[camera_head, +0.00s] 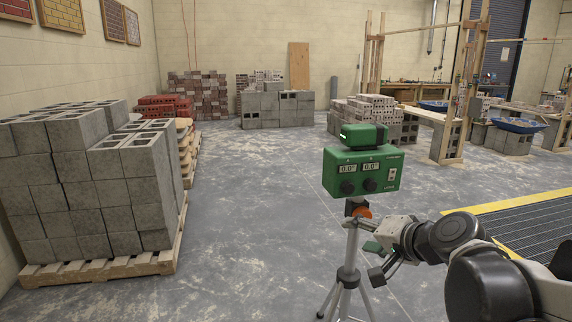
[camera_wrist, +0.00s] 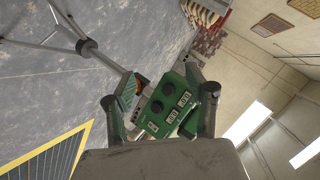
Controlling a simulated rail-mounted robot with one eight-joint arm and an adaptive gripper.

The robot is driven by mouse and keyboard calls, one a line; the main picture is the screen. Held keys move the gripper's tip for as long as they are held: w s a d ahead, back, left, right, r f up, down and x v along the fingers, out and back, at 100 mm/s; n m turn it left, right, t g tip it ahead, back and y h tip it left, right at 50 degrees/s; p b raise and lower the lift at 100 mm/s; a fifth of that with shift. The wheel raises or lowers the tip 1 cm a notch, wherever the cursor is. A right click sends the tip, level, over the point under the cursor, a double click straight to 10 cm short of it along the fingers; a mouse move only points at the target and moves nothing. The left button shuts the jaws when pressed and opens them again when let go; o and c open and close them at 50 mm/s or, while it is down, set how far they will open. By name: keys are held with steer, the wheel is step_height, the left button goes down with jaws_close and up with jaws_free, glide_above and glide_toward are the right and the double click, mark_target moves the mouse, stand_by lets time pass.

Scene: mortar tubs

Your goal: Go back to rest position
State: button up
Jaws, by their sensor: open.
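My gripper (camera_head: 375,261) is at the lower right of the head view, beside the upper part of a tripod (camera_head: 348,272). Its fingers are spread open. A green box-shaped instrument (camera_head: 362,173) with two displays reading 0.0° and two black knobs sits upright on top of the tripod. In the wrist view the instrument (camera_wrist: 166,105) shows between the two fingers of my gripper (camera_wrist: 160,88). I cannot tell whether the fingers touch it. The tripod legs (camera_wrist: 60,35) spread at the upper left there.
Grey blocks (camera_head: 90,180) are stacked on a wooden pallet (camera_head: 110,265) at left. A yellow-edged dark grating (camera_head: 525,225) lies at right. Blue tubs (camera_head: 515,124) stand on blocks at the far right. The floor between the left pallet and tripod is clear.

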steer(key=s+d+f+n+g+h+p, duration=0.1)
steer(key=s+n+g+h, duration=0.1)
steer(key=s, duration=0.7)
steer(key=s+d+f+n+g+h+p, duration=0.1)
steer(key=s+d+n+g+h+p, duration=0.1)
steer(key=s, duration=0.8)
steer(key=shift+d+f+n+h, duration=0.35)
steer(key=shift+n+h, duration=0.25)
steer(key=shift+n, duration=0.6)
steer(key=shift+s+a, duration=0.1)
